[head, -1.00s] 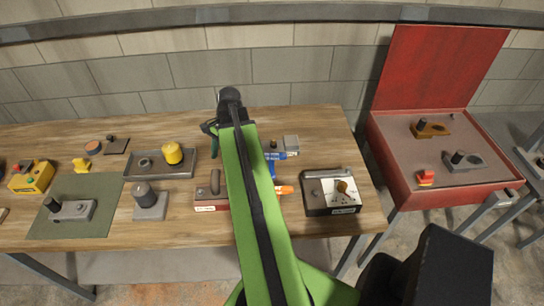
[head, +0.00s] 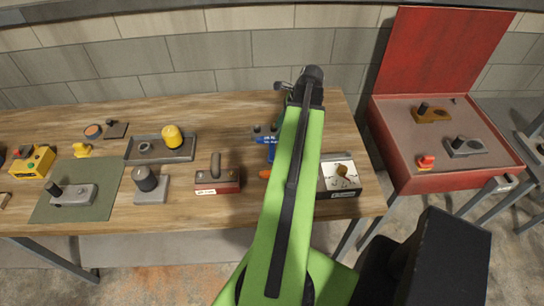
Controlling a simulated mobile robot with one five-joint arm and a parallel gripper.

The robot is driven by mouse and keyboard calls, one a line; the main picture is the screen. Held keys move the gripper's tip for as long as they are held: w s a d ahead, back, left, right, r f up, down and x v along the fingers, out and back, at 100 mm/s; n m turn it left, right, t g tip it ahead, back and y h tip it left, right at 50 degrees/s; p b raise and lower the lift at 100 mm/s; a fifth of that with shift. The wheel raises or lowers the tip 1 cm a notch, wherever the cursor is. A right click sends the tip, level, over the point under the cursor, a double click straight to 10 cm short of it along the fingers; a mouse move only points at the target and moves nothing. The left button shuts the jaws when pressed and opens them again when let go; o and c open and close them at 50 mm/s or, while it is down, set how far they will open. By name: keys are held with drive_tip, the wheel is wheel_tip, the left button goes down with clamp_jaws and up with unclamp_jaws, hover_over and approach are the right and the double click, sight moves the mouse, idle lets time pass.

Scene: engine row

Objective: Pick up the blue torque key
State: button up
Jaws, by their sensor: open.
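A blue tool (head: 267,138) lies on the wooden table, right of the table's middle, partly hidden behind my green arm. It looks like the blue torque key, but its full shape cannot be made out. An orange piece (head: 265,173) shows just in front of it; whether the two are joined is hidden. My gripper (head: 283,86) is open at the far end of my arm, above the table's back edge, beyond the blue tool and apart from it. No object shows in its jaws.
A red-based block with a handle (head: 217,183) stands left of my arm, and a white-topped box (head: 340,178) stands right of it. A grey tray with a yellow knob (head: 172,136) is farther left. An open red case (head: 445,180) stands beyond the table's right edge.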

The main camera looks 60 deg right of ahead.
drive_tip(key=b+x, duration=0.4)
drive_tip(key=x, duration=0.2)
drive_tip(key=shift+s+f, duration=0.1)
drive_tip(key=b, duration=0.5)
hover_over(269, 158)
drive_tip(key=f, duration=0.4)
drive_tip(key=shift+w+d+f, duration=0.15)
drive_tip(key=shift+w+f, duration=0.05)
drive_tip(key=shift+f, duration=0.2)
drive_tip(key=shift+r+p, duration=0.2)
drive_tip(key=shift+p, duration=0.1)
clamp_jaws()
